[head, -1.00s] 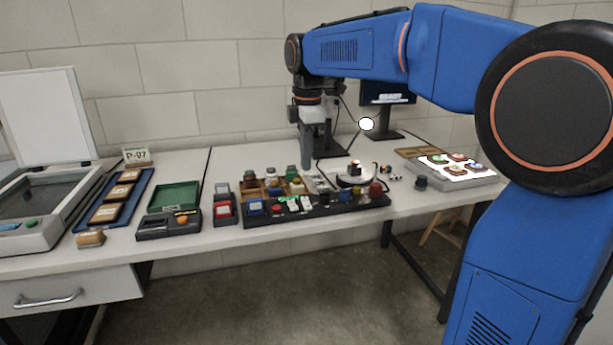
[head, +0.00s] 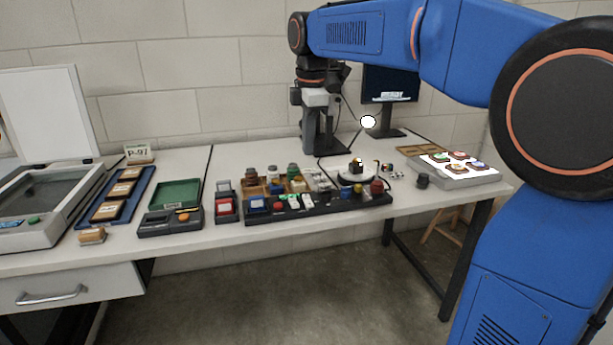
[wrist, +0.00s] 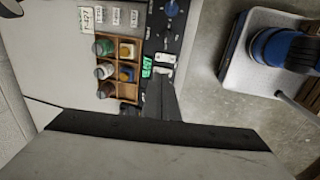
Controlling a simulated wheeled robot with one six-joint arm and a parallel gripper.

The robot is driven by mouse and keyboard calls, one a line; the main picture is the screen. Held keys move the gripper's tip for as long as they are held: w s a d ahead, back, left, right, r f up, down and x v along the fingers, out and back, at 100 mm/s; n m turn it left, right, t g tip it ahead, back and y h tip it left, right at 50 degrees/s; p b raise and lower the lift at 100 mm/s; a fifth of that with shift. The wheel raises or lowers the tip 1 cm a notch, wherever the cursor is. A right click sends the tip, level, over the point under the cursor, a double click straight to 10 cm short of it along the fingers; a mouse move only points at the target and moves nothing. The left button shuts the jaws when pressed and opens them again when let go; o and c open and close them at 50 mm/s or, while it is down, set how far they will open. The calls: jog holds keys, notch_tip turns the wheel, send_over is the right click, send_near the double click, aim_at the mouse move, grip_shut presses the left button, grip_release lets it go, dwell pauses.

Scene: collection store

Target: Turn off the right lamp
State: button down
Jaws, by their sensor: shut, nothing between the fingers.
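A black control panel (head: 330,207) lies along the front of the table in the head view. Two white rocker switches, a left one (head: 294,202) and a right one (head: 307,200), sit on it beside small green-lit displays. A white rocker (wrist: 165,58) and a green display (wrist: 147,66) also show in the wrist view. A glowing white round lamp (head: 368,122) stands behind the panel; I cannot tell which lamp each switch serves. My gripper (head: 310,152) is shut and empty, behind and above the panel. Its fingers (wrist: 160,85) cover part of the panel in the wrist view.
A wooden rack of small bottles (head: 272,183) stands directly behind the panel. A blue knob (head: 345,194) and a red button (head: 376,188) sit at the panel's right. A monitor (head: 390,85) stands behind. A lit tray (head: 445,178) is at right.

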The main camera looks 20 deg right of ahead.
aim_at(306, 196)
jog(key=f, duration=0.4)
jog(key=w+f, duration=0.1)
jog(key=f, duration=0.4)
jog(key=w+f, duration=0.1)
jog(key=f, duration=0.4)
dwell(0.4)
jog(key=shift+w+f+g, duration=0.15)
jog(key=shift+f+g, duration=0.1)
jog(key=shift+g, duration=0.05)
jog(key=shift+s, duration=0.2)
